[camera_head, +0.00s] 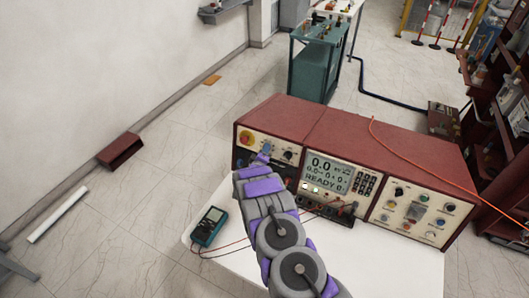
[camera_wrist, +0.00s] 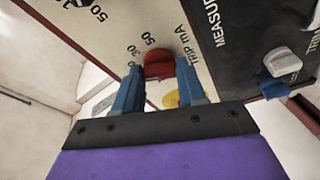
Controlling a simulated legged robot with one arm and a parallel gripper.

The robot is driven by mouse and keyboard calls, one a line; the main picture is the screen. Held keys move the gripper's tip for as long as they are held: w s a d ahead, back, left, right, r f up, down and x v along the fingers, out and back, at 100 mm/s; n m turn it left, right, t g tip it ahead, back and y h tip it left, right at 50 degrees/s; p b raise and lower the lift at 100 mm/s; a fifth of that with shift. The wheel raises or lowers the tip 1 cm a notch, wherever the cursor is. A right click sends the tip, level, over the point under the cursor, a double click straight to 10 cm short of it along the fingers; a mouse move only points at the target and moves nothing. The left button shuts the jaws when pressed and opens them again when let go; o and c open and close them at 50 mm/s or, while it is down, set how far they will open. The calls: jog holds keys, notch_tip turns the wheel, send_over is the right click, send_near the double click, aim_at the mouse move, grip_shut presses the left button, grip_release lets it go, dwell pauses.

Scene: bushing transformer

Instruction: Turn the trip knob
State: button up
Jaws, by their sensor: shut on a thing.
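The trip knob (camera_wrist: 158,65) is red and sits on a cream panel beside the printed words "TRIP mA" and a scale with 30 and 50, in the wrist view. My gripper (camera_wrist: 158,76) has its two blue fingers on either side of the knob and is shut on it. In the head view my gripper (camera_head: 263,157) is at the left part of the red-cased test set (camera_head: 350,150); there the trip knob is hidden behind my arm.
A white knob (camera_wrist: 278,62) on a dark panel is to the right in the wrist view. A display (camera_head: 328,172) reads "READY". A multimeter (camera_head: 209,226) with leads lies on the white table (camera_head: 225,265). A red cable (camera_head: 420,160) crosses the casing.

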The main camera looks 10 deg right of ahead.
jog(key=shift+s+a+f, duration=0.1)
jog(key=shift+a+f, duration=0.05)
jog(key=shift+f, duration=0.05)
jog(key=o, duration=0.8)
jog(key=shift+o, duration=1.3)
jog(key=shift+a+r, duration=0.1)
jog(key=v, duration=1.7)
jog(key=shift+a, duration=0.15)
jog(key=shift+s, duration=0.1)
